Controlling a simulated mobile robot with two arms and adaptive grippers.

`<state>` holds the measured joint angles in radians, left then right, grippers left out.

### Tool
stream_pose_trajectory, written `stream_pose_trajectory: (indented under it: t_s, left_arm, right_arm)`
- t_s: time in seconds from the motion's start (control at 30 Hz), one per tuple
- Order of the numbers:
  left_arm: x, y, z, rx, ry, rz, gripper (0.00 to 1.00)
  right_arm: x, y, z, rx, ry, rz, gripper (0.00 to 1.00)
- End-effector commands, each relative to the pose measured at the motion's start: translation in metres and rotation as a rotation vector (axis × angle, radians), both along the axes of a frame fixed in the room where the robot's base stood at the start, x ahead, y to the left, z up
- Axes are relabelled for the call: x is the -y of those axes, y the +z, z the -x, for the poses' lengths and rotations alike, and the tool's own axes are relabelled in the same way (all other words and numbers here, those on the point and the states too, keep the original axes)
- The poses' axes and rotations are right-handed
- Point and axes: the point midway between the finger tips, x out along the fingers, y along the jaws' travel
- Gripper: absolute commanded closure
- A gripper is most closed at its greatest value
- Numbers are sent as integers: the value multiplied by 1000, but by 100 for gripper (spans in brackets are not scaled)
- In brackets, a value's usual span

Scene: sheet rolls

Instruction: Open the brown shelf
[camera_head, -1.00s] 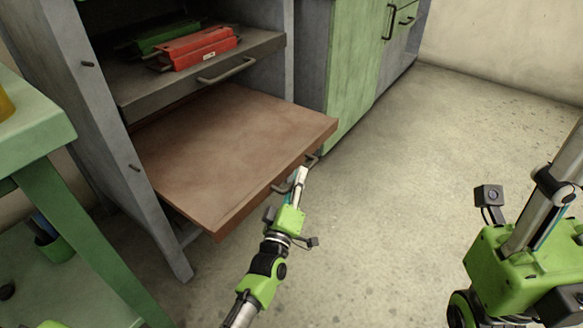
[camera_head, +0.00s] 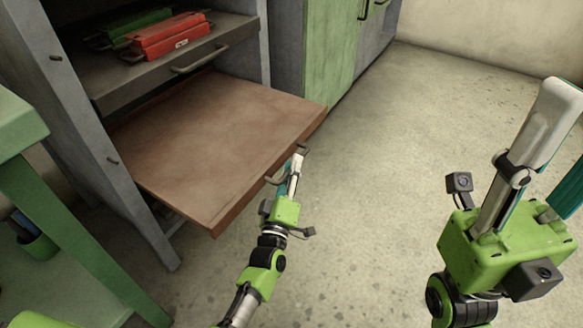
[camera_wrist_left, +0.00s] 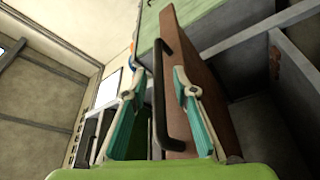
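The brown shelf (camera_head: 215,135) is a flat board that sticks far out of the grey cabinet (camera_head: 135,190). Its dark handle (camera_head: 272,180) is on the front edge; in the left wrist view the handle (camera_wrist_left: 164,85) runs upright before the brown front (camera_wrist_left: 200,85). My left gripper (camera_head: 297,162) is at this handle. In the left wrist view its fingers (camera_wrist_left: 160,88) are apart, with the handle between them; firm contact does not show. My right gripper (camera_head: 560,150) is at the right, fingers apart and empty, partly cut off by the picture edge.
A green table (camera_head: 50,215) stands at the left, close to the cabinet. A green cabinet (camera_head: 325,60) is behind. The floor (camera_head: 400,140) to the right is clear.

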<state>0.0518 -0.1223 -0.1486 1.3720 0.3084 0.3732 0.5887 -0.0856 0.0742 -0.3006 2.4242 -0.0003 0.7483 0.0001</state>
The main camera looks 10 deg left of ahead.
Motion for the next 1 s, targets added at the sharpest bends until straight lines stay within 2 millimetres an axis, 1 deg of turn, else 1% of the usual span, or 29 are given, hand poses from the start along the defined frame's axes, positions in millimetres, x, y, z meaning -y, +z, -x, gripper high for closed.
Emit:
stream_pose_trajectory:
  t_s: [0.17,0.27,0.37,0.6,0.7,0.83,1.0]
  left_arm:
    - [0,0,1,1,0,0,74]
    - [0,-2,8,0,0,0,74]
    - [-1,-6,23,-2,1,0,74]
    - [-2,-17,74,-2,0,0,74]
    - [-2,-21,92,-3,-1,0,74]
    - [-2,-24,108,-1,0,0,74]
    - [-2,-25,117,1,0,0,74]
  right_arm:
    - [1,0,1,3,-1,0,60]
    - [0,0,1,3,-1,0,60]
    - [0,0,1,2,-1,0,60]
    - [0,0,1,2,-1,0,60]
    - [0,0,1,2,-1,-1,60]
    - [0,0,1,2,-1,-1,60]
    - [0,0,1,2,-1,-1,60]
